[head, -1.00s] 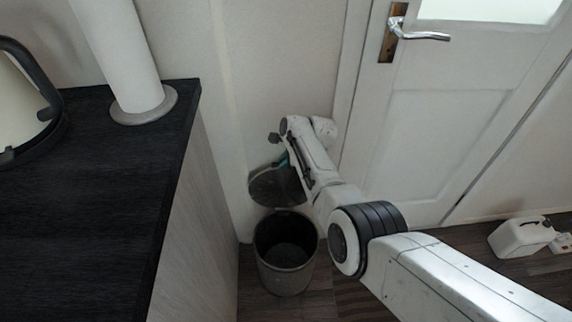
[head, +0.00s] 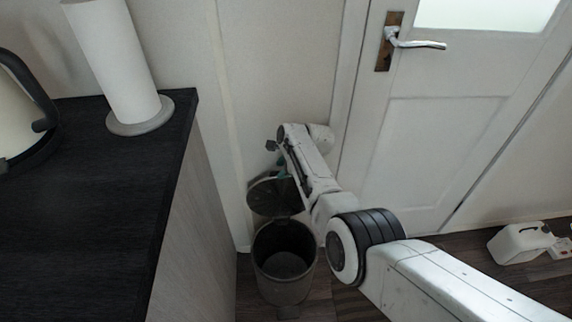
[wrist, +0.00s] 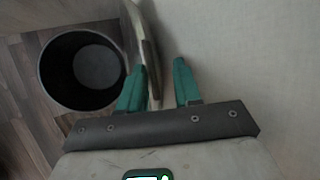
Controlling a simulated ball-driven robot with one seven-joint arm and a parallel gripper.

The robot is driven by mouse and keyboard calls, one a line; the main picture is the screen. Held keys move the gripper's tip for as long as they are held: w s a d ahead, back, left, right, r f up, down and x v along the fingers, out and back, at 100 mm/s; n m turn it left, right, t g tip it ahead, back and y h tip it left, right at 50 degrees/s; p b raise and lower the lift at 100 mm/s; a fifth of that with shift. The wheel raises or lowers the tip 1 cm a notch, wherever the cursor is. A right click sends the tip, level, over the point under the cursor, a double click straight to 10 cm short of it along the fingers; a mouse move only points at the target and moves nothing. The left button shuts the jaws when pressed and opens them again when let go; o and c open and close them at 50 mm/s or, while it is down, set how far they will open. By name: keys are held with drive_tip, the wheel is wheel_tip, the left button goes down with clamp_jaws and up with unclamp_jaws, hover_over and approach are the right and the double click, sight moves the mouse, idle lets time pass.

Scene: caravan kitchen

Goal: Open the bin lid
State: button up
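The dark bin (head: 285,262) stands on the floor beside the counter, its mouth open and its inside empty. Its lid (head: 272,194) is raised, tilted up behind the rim towards the wall. In the wrist view the bin (wrist: 45,72) is at the left, and the lid (wrist: 143,38) shows nearly edge-on. My gripper (wrist: 161,66) has its teal fingers apart. The lid's edge runs down between them, close to the left finger, with a gap to the right one. Whether the left finger touches the lid is unclear. In the head view my arm partly hides the gripper by the lid.
The dark-topped counter (head: 90,190) is left of the bin, with a paper roll (head: 118,65) and a kettle (head: 25,115) on it. The wall is close behind the lid. A white door (head: 440,120) is at the right. A white canister (head: 520,243) stands on the floor at right.

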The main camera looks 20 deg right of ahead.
drive_tip(key=p+v, duration=0.5)
drive_tip(key=v, duration=0.5)
drive_tip(key=shift+s+r, duration=0.2)
drive_tip(key=shift+r, duration=0.15)
drive_tip(key=shift+d, duration=0.1)
drive_tip(key=s+d+f+n+g+h+p, duration=0.15)
drive_tip(key=s+n, duration=0.35)
drive_tip(key=s, duration=0.7)
drive_tip(key=s+d+f+n+g+h+p, duration=0.1)
drive_tip(key=s+d+f+n+p, duration=0.3)
drive_tip(key=s, duration=0.7)
drive_tip(key=s+a+r+n, duration=0.1)
drive_tip(key=s+r+n, duration=0.1)
drive_tip(key=s, duration=0.5)
drive_tip(key=s+a+r+n+g+p, duration=0.1)
drive_tip(key=s+a+r+n, duration=0.1)
drive_tip(key=s+n, duration=0.3)
drive_tip(key=s+a+r+n+g+p, duration=0.1)
drive_tip(key=s+r+n, duration=0.3)
drive_tip(key=s, duration=0.7)
drive_tip(key=shift+a+h, duration=0.45)
drive_tip(key=shift+a, duration=0.3)
